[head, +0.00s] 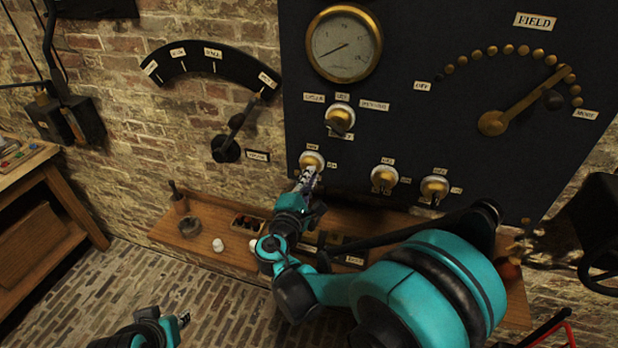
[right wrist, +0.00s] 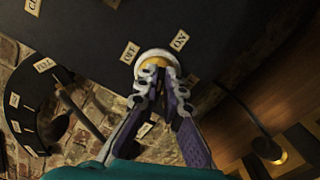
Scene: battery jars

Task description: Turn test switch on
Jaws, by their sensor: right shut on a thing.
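A round switch with a pale and brass dial (head: 312,160) sits at the lower left of the dark panel. In the right wrist view the same switch (right wrist: 155,55) has an OFF label on its left and an ON label on its upper right. My right gripper (head: 308,176) is shut on its knob, with its fingers (right wrist: 164,82) against the dial. The fingers hide the knob, so its exact angle cannot be told. My left gripper (head: 183,318) is at the bottom of the head view, away from the panel; its jaw opening is too small to judge.
Similar switches stand above (head: 340,118) and to the right, (head: 384,178) and (head: 434,188). A gauge (head: 344,44) and the brass FIELD lever (head: 525,102) are higher on the panel. A wooden shelf (head: 215,245) with small items runs below. A black lever (head: 236,125) is on the brick wall.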

